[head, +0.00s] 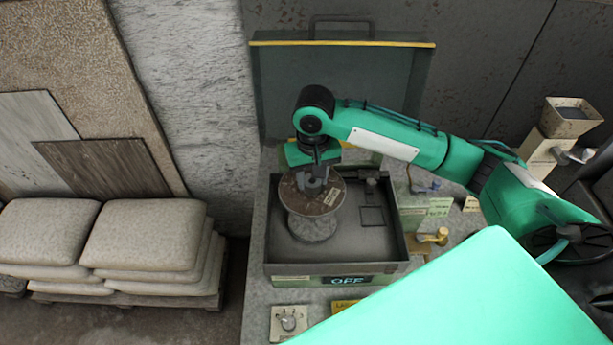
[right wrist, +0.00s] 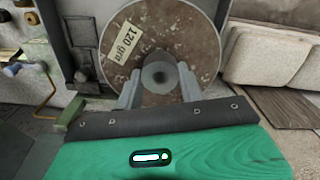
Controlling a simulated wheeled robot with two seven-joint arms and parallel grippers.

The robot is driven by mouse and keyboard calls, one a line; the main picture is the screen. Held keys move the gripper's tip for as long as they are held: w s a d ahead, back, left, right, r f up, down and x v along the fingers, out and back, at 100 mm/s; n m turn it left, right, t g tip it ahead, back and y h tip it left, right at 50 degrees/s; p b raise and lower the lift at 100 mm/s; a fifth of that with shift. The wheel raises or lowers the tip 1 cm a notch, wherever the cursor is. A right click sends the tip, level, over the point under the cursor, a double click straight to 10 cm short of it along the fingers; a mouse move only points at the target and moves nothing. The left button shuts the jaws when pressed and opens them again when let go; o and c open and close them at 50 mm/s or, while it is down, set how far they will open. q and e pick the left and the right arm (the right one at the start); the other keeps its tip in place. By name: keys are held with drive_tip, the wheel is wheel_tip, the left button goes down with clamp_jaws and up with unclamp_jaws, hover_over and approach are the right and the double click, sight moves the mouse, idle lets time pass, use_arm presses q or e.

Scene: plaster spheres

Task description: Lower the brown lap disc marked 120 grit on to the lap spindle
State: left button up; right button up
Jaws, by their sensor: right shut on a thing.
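The brown lap disc (head: 325,203) is speckled and carries a pale label; in the right wrist view the disc (right wrist: 185,45) reads "120 gr...". My right gripper (head: 313,186) is shut on the disc's central hub, with a finger on each side of it (right wrist: 159,88). The disc is above a round grey plate (head: 313,230) in the machine's tray. The lap spindle is hidden below the disc, so I cannot tell how well they line up. My left gripper is not in view.
The tray (head: 270,235) has raised walls and an "OFF" display (head: 347,281) on its front. A raised green lid (head: 275,95) stands behind. A brass tap-like part (head: 432,237) is to the right, and sacks (head: 145,235) are stacked at left.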

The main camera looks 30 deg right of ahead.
sight(314, 190)
drive_tip(key=shift+s+d+f+p, duration=0.1)
drive_tip(key=shift+f+p, duration=0.25)
drive_tip(key=shift+f, duration=0.1)
drive_tip(key=shift+s+d+f+p, duration=0.1)
drive_tip(key=shift+f+p, duration=0.2)
drive_tip(key=shift+f, duration=0.15)
wheel_tip(314, 190, down, 2)
drive_tip(key=shift+w+f, duration=0.1)
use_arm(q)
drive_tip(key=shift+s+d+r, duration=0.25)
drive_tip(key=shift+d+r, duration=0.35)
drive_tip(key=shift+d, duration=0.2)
use_arm(e)
drive_tip(key=shift+a+f, duration=0.1)
drive_tip(key=shift+f, duration=0.25)
use_arm(q)
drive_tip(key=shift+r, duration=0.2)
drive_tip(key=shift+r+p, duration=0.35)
drive_tip(key=shift+p, duration=0.1)
